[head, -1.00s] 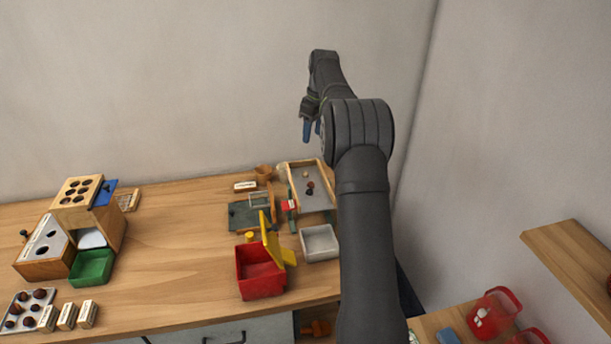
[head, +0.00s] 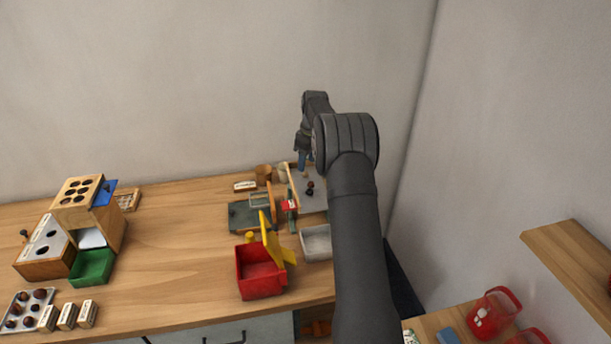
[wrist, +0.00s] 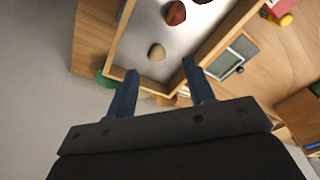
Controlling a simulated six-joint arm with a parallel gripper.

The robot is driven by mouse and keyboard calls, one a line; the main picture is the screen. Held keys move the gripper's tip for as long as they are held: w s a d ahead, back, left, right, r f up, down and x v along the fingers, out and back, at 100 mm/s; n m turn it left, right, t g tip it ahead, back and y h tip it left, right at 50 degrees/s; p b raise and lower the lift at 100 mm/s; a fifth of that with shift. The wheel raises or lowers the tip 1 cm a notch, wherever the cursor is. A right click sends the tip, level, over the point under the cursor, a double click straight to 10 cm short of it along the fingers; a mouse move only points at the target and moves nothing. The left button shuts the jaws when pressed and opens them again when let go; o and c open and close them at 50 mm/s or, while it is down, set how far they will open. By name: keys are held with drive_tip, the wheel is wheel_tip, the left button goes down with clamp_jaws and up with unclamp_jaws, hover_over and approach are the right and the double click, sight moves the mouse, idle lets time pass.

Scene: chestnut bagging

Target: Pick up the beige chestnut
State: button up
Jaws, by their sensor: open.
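The beige chestnut (wrist: 156,52) lies on the metal floor of the wooden-rimmed tray (wrist: 122,40) in the wrist view. It shows ahead of my gripper (wrist: 160,82), roughly between the lines of the two blue fingers and apart from both. My gripper is open and empty. In the head view my gripper (head: 303,160) hangs over the back end of the tray (head: 312,203), and the beige chestnut is hard to make out near the fingertips. A red-brown chestnut (wrist: 175,13) lies farther along the tray; dark chestnuts (head: 310,188) show in the head view.
The tray's wooden walls stand close around the chestnuts. A grey bin (head: 316,243), a red bin (head: 260,272) with a yellow flap and a green board (head: 243,216) are nearby. The table's middle left is clear. A wall rises behind.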

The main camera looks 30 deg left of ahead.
sight(305, 172)
drive_tip(key=f, duration=0.4)
drive_tip(key=shift+w+a+f, duration=0.25)
drive_tip(key=shift+a+f, duration=0.05)
drive_tip(key=shift+a, duration=0.1)
drive_tip(key=c, duration=1.1)
